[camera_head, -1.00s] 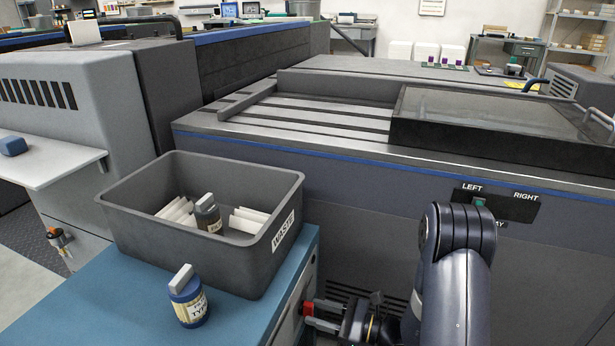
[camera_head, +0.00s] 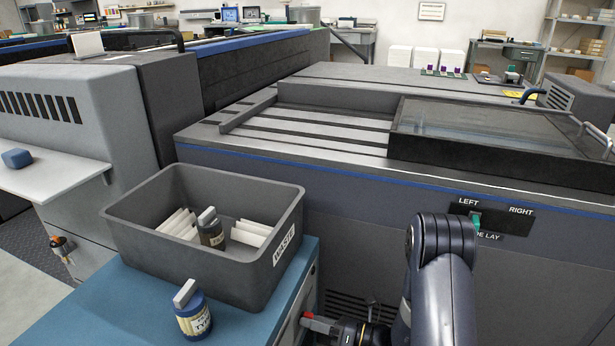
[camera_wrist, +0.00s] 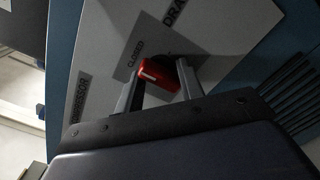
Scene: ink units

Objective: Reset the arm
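My gripper (camera_head: 318,322) is low at the front of the blue cabinet, at the red handle (camera_wrist: 160,77). In the wrist view its two fingers (camera_wrist: 160,88) stand apart on either side of the handle, and the gripper looks open. The handle sits on a grey plate (camera_wrist: 215,40) with the lettering "CLOSED" and "DRA…". My arm (camera_head: 440,270) stands bent in front of the grey machine. In the head view the fingers are small and partly hard to make out.
The blue cabinet top (camera_head: 110,310) holds a grey waste bin (camera_head: 190,262) with white pieces and a dark bottle (camera_head: 211,232). A blue bottle (camera_head: 193,315) stands beside it. The grey machine (camera_head: 370,215) has a teal LEFT/RIGHT knob (camera_head: 476,221) close to my arm.

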